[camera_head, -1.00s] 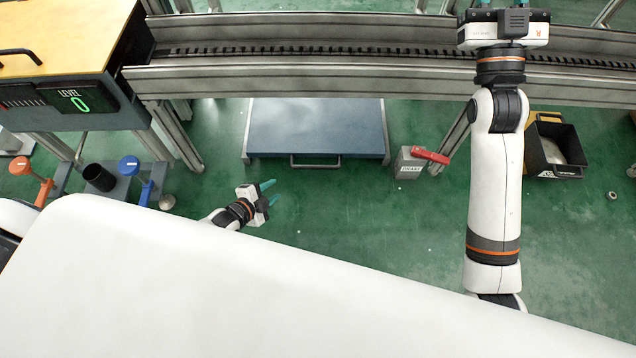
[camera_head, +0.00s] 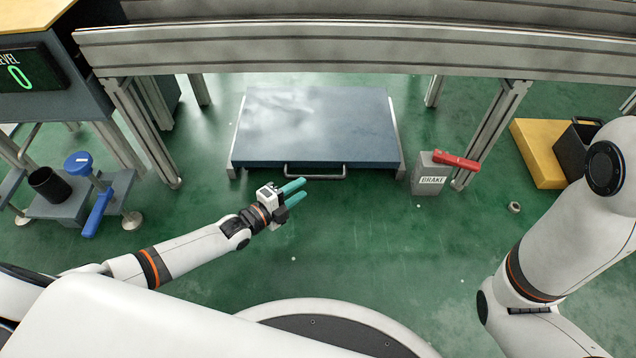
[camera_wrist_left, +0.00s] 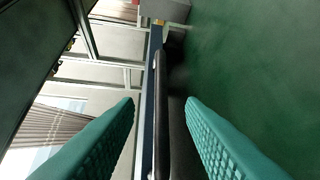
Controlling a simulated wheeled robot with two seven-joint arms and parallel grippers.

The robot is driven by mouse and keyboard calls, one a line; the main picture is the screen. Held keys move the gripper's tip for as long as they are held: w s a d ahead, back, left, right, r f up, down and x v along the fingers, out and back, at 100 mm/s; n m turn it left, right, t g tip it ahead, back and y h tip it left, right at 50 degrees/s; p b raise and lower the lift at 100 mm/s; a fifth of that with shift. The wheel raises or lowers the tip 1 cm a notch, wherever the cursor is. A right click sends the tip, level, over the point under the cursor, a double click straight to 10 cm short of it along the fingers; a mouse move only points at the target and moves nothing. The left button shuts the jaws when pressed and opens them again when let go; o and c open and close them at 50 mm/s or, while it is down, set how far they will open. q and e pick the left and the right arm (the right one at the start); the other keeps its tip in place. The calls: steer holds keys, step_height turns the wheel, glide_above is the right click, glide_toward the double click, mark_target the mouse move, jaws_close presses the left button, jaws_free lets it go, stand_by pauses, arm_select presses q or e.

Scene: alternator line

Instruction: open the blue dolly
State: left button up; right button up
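The blue dolly (camera_head: 315,125) is a flat blue slab between pale side rails, low on the floor under the conveyor. Its front bar handle (camera_head: 328,177) faces me. My left gripper (camera_head: 306,188) has teal fingers that are apart and empty. It is just in front of the handle's left end, and its tips come close to the bar in the picture. In the left wrist view, a dark bar, the handle (camera_wrist_left: 161,110), runs lengthwise in the gap between the fingers (camera_wrist_left: 160,105); I cannot tell how far beyond them. My right gripper is out of view.
A grey brake box (camera_head: 429,177) with a red lever (camera_head: 456,160) stands right of the dolly. Conveyor legs (camera_head: 490,130) flank it. A blue-topped stand (camera_head: 78,163) is at left, a yellow box (camera_head: 540,150) at right. The green floor in front is clear.

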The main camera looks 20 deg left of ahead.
mark_target(318, 176)
arm_select(q)
steer(key=b+x, duration=0.1)
steer(key=x, duration=0.1)
steer(key=b+x, duration=0.1)
steer(key=x, duration=0.1)
steer(key=b+x, duration=0.1)
steer(key=x, duration=0.1)
steer(key=shift+w+f+b, duration=0.2)
steer(key=shift+f+b, duration=0.1)
steer(key=shift+b, duration=0.05)
steer(key=shift+w+d+b, duration=0.3)
steer(key=shift+w+d, duration=0.1)
steer(key=shift+w, duration=0.2)
steer(key=shift+r, duration=0.1)
steer(key=shift+c, duration=0.4)
jaws_close()
